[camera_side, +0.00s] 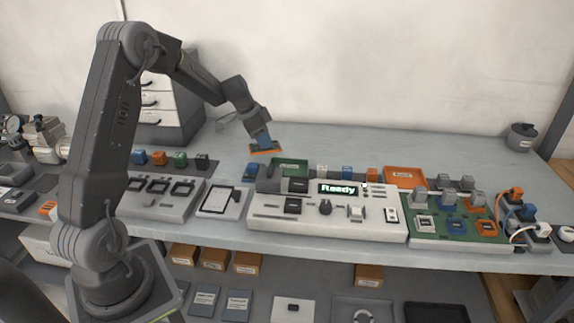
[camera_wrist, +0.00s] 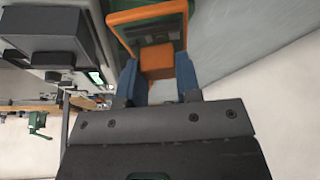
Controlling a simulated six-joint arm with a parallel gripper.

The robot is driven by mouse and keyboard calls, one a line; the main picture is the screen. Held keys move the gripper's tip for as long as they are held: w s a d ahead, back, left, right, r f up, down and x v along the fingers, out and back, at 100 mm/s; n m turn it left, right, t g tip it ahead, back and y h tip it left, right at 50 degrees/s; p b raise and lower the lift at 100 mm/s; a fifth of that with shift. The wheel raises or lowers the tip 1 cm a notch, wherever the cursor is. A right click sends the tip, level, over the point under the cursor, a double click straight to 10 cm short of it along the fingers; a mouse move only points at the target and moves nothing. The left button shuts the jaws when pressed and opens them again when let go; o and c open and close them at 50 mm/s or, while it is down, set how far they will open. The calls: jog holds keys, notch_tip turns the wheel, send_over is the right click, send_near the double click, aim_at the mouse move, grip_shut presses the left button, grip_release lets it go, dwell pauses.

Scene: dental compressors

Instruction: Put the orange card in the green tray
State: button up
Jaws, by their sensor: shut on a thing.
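My gripper (camera_side: 264,143) is shut on the orange card (camera_side: 266,151) and holds it above the table, just left of the green tray. In the wrist view the blue fingers of my gripper (camera_wrist: 158,80) close on an orange block-shaped grip (camera_wrist: 157,60) on the card, with the orange rim (camera_wrist: 147,14) of the card beyond. The green tray (camera_side: 291,163) lies on the table behind the white console, to the right of the card. A green surface shows past the card in the wrist view; I cannot tell whether it is the tray.
A white console (camera_side: 330,213) with a "Ready" display stands in front of the green tray. An orange tray (camera_side: 404,177) lies farther right, with a blue tray (camera_side: 250,172) at the left. Small colored blocks stand near the console's back edge. The rear table is clear.

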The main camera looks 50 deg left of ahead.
jog(key=w+d+f, duration=0.4)
jog(key=w, duration=0.1)
jog(key=shift+d, duration=0.25)
jog(key=shift+f, duration=2.1)
jog(key=shift+f, duration=0.15)
jog(key=o, duration=1)
